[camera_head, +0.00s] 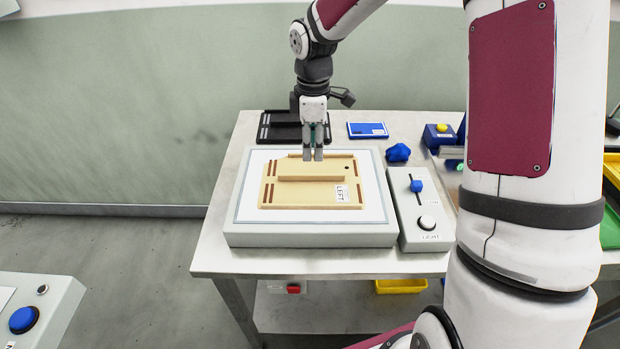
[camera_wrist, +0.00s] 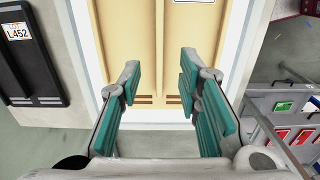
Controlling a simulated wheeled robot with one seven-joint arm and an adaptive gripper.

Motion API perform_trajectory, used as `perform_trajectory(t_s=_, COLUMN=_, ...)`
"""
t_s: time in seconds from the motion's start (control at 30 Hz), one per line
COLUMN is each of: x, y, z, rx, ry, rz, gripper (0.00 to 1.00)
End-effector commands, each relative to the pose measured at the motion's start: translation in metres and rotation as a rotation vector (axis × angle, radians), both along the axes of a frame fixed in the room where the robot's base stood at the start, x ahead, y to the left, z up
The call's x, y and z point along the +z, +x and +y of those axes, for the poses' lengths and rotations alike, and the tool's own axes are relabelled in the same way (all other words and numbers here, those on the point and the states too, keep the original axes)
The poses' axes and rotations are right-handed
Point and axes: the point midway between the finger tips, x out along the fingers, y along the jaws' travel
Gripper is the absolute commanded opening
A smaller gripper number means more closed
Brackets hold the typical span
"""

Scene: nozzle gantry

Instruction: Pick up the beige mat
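The beige mat (camera_head: 290,194) is a flat board with dark stripes, a small dark dot and a white "LEFT" label, and a raised beige bar (camera_head: 310,178) crosses its middle. It lies on the white top of a grey box (camera_head: 240,215). My gripper (camera_head: 313,157) points down over the mat's far part. In the wrist view my gripper (camera_wrist: 160,80) is open and empty, its green-padded fingers apart with the mat (camera_wrist: 120,35) and its bar (camera_wrist: 160,40) beyond them. I cannot tell the exact height of the fingertips above the mat.
A black tray (camera_head: 275,127) lies behind the box, beside a blue flat case (camera_head: 367,130). A blue lump (camera_head: 398,153) and a control box (camera_head: 408,205) with a blue slider and a knob are at the right. A blue box with a yellow button (camera_head: 439,137) stands further right.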

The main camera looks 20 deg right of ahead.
Motion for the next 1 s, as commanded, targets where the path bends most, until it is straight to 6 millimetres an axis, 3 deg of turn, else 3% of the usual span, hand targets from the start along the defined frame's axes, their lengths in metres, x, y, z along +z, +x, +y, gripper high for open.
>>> perform_trajectory(t_s=0.1, x=-0.021, y=-0.001, z=0.000, rx=0.001, ry=0.001, rz=0.002, gripper=0.32)
perform_trajectory(t_s=0.37, x=-0.040, y=-0.001, z=0.000, rx=0.000, ry=0.000, rz=0.001, gripper=0.32)
perform_trajectory(t_s=0.7, x=-0.083, y=0.000, z=0.000, rx=0.000, ry=0.000, rz=0.001, gripper=0.32)
perform_trajectory(t_s=1.0, x=-0.089, y=0.001, z=0.000, rx=-0.001, ry=0.000, rz=-0.001, gripper=0.32)
